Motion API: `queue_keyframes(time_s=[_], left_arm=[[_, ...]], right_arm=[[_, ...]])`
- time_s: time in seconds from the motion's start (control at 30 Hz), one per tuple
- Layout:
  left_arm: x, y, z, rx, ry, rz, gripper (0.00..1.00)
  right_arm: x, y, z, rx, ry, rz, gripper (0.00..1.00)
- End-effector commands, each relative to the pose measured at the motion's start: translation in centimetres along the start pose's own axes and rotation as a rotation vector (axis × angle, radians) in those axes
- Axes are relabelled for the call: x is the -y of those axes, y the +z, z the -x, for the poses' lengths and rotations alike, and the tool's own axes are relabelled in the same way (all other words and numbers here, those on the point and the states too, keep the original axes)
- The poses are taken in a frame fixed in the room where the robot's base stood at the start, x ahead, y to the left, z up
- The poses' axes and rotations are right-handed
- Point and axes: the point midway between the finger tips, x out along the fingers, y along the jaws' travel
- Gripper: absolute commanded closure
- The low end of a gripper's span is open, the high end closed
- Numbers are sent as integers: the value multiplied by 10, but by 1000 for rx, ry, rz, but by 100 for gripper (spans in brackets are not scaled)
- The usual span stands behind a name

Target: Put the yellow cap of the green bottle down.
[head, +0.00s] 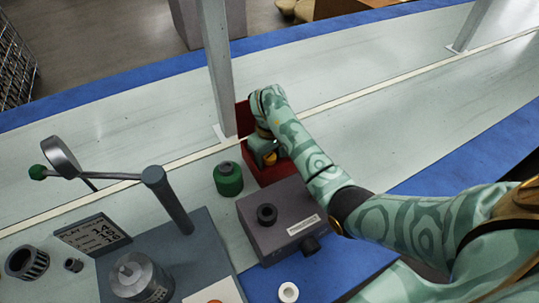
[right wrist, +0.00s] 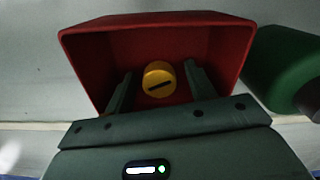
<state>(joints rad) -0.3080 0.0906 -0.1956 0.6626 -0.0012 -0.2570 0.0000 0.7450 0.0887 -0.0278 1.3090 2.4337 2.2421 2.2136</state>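The yellow cap (right wrist: 159,80), with a dark slot across its face, is inside the red box (right wrist: 85,55) in the right wrist view. My right gripper (right wrist: 159,82) reaches into the box with its fingers open, one on each side of the cap. Narrow gaps show between fingers and cap. In the head view the cap (head: 270,158) shows as a small yellow patch below my right gripper. The green bottle (head: 228,180) stands upright just left of the red box (head: 262,176), with a dark neck and no cap on it. My left gripper is out of view.
A grey box (head: 281,205) with a dark knob stands in front of the red box. A grey post (head: 217,70) rises behind the bottle. A lever press (head: 168,200) and dark metal parts (head: 27,262) are at left. A white ring (head: 288,292) lies near the front.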

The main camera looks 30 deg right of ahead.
Motion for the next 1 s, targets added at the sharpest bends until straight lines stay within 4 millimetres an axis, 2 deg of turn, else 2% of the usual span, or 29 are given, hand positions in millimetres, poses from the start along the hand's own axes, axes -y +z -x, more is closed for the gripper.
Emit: queue_keyframes(time_s=[0.27, 0.37, 0.57, 0.7, 0.83, 1.0], left_arm=[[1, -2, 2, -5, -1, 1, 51], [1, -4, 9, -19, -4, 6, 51], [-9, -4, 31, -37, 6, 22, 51], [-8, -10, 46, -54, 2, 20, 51], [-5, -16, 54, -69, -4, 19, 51], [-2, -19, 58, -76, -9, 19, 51]], right_arm=[[-1, 0, 4, -1, 2, 0, 45], [0, -1, 18, -5, 1, -1, 45], [1, -1, 68, -9, -1, -2, 45], [0, -1, 99, -7, 0, -1, 45], [0, 0, 117, -4, 0, -1, 45], [0, 0, 124, 0, 0, -1, 45]])
